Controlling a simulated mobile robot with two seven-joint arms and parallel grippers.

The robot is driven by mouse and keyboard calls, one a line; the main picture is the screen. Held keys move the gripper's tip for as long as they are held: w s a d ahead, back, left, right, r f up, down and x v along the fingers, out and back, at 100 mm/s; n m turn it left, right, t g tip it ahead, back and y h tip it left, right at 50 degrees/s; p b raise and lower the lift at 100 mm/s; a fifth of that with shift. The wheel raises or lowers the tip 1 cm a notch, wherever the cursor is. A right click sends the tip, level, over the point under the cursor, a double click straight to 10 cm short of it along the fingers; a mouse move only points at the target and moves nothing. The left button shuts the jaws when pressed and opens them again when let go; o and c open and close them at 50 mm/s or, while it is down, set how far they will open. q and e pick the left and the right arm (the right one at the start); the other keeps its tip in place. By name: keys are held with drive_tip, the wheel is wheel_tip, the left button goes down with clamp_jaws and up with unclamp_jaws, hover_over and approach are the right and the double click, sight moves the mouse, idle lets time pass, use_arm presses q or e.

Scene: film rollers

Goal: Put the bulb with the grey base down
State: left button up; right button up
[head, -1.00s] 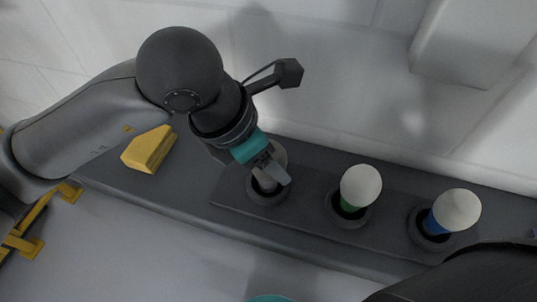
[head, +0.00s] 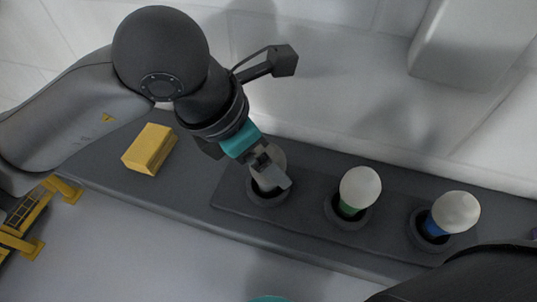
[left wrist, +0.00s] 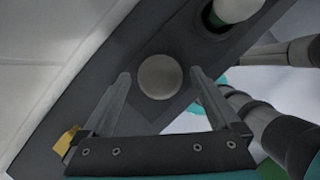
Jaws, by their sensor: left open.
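The bulb with the grey base (head: 279,158) stands in the left socket of the dark holder (head: 306,214), partly hidden by my left gripper. Its round pale top shows in the left wrist view (left wrist: 160,77). My left gripper (head: 272,180) is open. In the left wrist view its two fingers (left wrist: 160,74) stand apart on either side of the bulb, with a gap visible on each side. My right gripper's fingers do not show.
A green-based bulb (head: 360,188) stands in the middle socket and a blue-based bulb (head: 456,212) in the right one. A yellow block (head: 149,149) lies left on the dark ledge (head: 200,182). A white wall rises behind.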

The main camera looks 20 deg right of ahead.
use_arm(q)
drive_tip(key=p+v, duration=0.1)
drive_tip(key=v, duration=0.8)
drive_tip(key=shift+r, duration=0.3)
drive_tip(key=shift+s+a, duration=0.1)
